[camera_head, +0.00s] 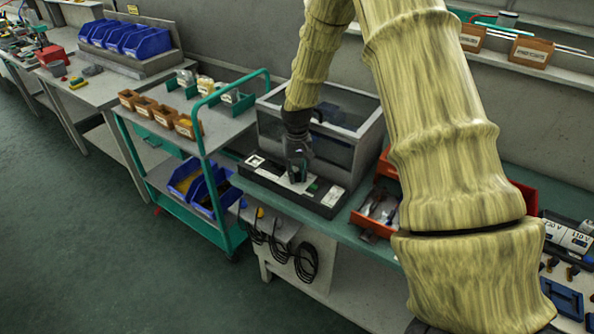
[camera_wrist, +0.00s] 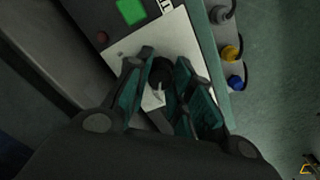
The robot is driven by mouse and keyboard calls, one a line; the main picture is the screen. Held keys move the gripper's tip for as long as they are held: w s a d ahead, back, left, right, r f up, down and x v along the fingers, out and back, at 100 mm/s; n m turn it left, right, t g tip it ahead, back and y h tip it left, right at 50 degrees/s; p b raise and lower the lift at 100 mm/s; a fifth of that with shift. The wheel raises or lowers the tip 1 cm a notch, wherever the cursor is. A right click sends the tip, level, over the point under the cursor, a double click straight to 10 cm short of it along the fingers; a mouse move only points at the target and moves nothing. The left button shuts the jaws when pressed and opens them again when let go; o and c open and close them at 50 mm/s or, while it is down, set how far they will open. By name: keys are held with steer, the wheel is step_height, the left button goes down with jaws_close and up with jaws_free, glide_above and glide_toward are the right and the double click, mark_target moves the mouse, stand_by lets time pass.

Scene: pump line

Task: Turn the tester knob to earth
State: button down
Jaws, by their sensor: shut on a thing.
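The tester (camera_head: 270,180) is a long dark box with light panels on the bench, below my arm in the head view. Its black knob (camera_wrist: 160,72), with a pale pointer, sits on a light panel (camera_wrist: 128,44) in the wrist view. My gripper (camera_head: 299,180) reaches down onto the tester. In the wrist view my gripper (camera_wrist: 162,88) has its teal-padded fingers on both sides of the knob, shut on it. The panel's markings around the knob are too small or hidden to read, so the setting cannot be told.
Black, yellow and blue plugs (camera_wrist: 232,53) line the tester's side. A clear-walled enclosure (camera_head: 340,125) stands behind the tester, a red tray (camera_head: 371,225) at its right, a teal trolley (camera_head: 205,150) at left.

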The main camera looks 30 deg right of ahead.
mark_target(298, 174)
steer(key=shift+w+d+m, duration=0.1)
steer(key=shift+m, duration=0.9)
steer(key=c, duration=1.2)
jaws_free()
steer(key=shift+r, duration=0.15)
step_height(298, 174, up, 12)
